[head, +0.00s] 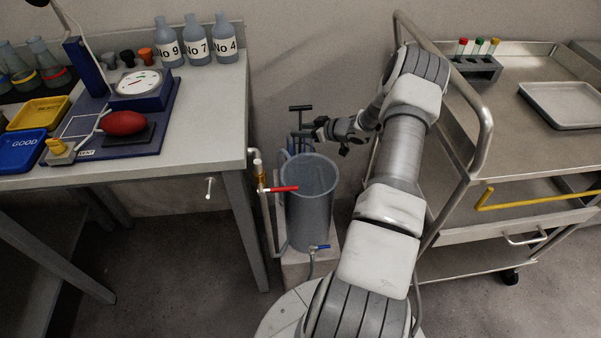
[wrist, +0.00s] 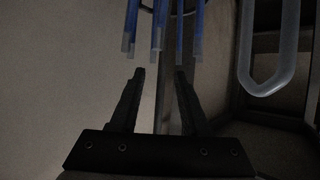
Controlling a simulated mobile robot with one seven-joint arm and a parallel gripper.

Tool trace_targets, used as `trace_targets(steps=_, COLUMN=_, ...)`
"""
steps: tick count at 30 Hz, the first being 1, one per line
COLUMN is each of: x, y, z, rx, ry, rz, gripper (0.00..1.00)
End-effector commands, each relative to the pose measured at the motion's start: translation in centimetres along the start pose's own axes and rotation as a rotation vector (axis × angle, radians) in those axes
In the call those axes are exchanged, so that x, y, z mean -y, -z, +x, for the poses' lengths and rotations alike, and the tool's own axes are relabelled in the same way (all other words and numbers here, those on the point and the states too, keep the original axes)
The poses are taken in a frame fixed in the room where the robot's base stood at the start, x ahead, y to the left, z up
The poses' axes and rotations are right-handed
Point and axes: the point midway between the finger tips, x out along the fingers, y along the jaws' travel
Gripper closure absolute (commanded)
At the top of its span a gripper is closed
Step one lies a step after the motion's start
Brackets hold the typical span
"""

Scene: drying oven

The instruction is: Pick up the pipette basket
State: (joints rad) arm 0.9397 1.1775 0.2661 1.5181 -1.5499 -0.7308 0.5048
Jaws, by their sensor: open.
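The pipette basket (head: 300,112) shows in the head view as a dark T-shaped handle with bluish uprights below it. It stands at the far rim of a grey cylinder (head: 309,210); whether its lower part is inside is hidden. My gripper (head: 322,130) is just right of the uprights, below the T-bar. In the wrist view my gripper (wrist: 160,72) is open, with nothing between its fingers. Several blue rods with pale ends (wrist: 158,35), likely the pipettes, hang from the top edge beyond the fingertips. I cannot tell whether the fingers touch anything.
A pale looped tube (wrist: 266,70) is at right in the wrist view. A red-handled tap (head: 283,189) sits left of the cylinder. A bench (head: 215,130) with bottles stands left. A metal trolley (head: 470,180) with a raised rail stands right, close to my arm.

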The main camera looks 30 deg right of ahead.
Motion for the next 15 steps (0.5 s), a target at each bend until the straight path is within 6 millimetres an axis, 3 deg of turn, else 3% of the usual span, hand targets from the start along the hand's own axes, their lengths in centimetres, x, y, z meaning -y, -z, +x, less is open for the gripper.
trace_targets(steps=6, x=0.2, y=-0.6, z=3.5, rx=-0.001, ry=0.002, rz=-0.002, gripper=0.53)
trace_targets(steps=14, x=0.1, y=-0.4, z=4.0, rx=0.000, ry=0.001, rz=0.000, gripper=0.53)
trace_targets(steps=15, x=0.1, y=-0.4, z=4.0, rx=0.000, ry=0.001, rz=0.000, gripper=0.57)
